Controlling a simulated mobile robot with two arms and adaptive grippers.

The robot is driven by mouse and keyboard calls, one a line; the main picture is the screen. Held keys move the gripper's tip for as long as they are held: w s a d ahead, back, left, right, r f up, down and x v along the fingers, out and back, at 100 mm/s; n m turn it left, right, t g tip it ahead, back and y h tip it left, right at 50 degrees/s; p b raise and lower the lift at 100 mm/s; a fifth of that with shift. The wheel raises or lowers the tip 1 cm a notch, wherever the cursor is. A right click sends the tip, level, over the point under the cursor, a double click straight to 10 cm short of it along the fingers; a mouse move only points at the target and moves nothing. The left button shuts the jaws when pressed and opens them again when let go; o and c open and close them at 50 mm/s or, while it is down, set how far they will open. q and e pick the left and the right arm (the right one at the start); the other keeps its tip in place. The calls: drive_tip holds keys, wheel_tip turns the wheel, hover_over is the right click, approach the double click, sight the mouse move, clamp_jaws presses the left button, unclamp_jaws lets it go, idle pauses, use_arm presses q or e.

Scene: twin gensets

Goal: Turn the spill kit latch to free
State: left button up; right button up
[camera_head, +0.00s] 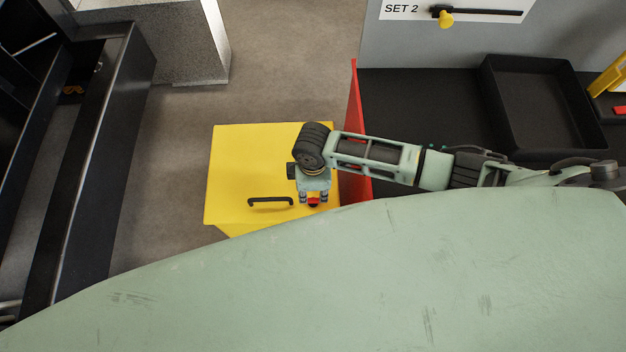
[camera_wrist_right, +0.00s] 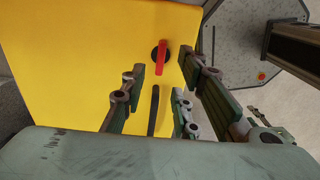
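The spill kit is a yellow box (camera_head: 250,160) on the floor, with a black bar handle (camera_head: 270,200) on its face. The red latch (camera_head: 313,202) shows just under my right gripper (camera_head: 314,197) in the head view. In the right wrist view the latch (camera_wrist_right: 161,56) is a red bar on a round black base, running roughly in line with the black handle (camera_wrist_right: 153,110). My right gripper (camera_wrist_right: 162,68) is open, its fingertips on either side of the latch in the picture; contact cannot be made out. My left gripper is not in view.
A red panel (camera_head: 354,130) stands at the box's right side. A black tray (camera_head: 540,100) lies on the dark surface at right, below the SET 2 panel (camera_head: 455,10). A dark metal frame (camera_head: 95,150) is at left. Grey floor (camera_head: 280,70) is clear behind the box.

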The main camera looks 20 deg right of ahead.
sight(313, 199)
wheel_tip(313, 199, up, 6)
drive_tip(key=shift+s, duration=0.1)
idle(0.7)
